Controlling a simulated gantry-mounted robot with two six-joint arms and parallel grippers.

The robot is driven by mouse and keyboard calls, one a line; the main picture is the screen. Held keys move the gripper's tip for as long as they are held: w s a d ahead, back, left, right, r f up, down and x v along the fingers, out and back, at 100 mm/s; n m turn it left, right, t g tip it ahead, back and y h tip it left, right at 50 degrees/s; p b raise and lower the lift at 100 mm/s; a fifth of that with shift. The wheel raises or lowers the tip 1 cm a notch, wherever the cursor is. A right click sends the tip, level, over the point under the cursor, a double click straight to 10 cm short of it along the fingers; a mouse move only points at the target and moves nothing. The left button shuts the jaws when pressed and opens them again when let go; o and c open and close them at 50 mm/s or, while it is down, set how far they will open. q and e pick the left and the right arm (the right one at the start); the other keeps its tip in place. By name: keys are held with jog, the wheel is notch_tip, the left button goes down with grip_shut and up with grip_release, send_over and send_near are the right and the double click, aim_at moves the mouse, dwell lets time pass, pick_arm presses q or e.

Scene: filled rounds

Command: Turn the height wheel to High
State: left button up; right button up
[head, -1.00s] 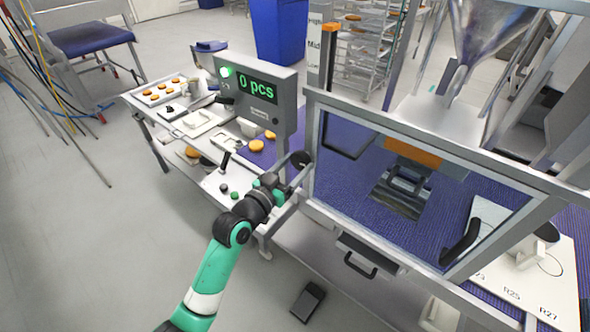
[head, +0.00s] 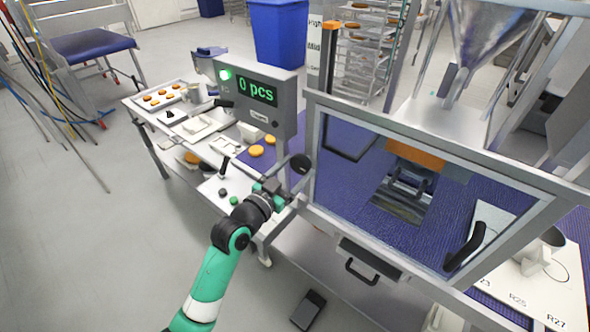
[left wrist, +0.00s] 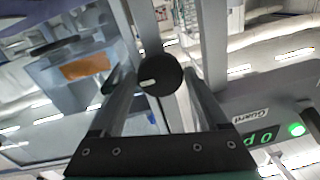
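The height wheel appears to be the small black round knob (head: 300,164) at the left post of the clear guard frame. In the left wrist view the black wheel (left wrist: 160,75) faces me, with a small white mark low on its left. My left gripper (head: 283,187) is at the wheel, just below and left of it in the head view. Its two fingers stand apart, one on each side of the wheel; I cannot tell whether they touch it. The height scale (head: 317,38) stands behind the frame, with "High" partly readable at its top and an orange marker (head: 331,25) beside it. My right gripper is out of view.
A display (head: 257,92) reading "0 pcs" stands left of the wheel. A black lever (head: 225,166) and small buttons (head: 233,201) sit on the panel below it. The guard frame (head: 435,143) and its black handle (head: 465,246) are to the right.

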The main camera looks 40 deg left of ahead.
pick_arm(q)
jog(key=shift+o, duration=1.4)
jog(key=s+d+p, duration=0.1)
jog(key=s+d, duration=0.1)
jog(key=s, duration=0.9)
jog(key=shift+s, duration=0.25)
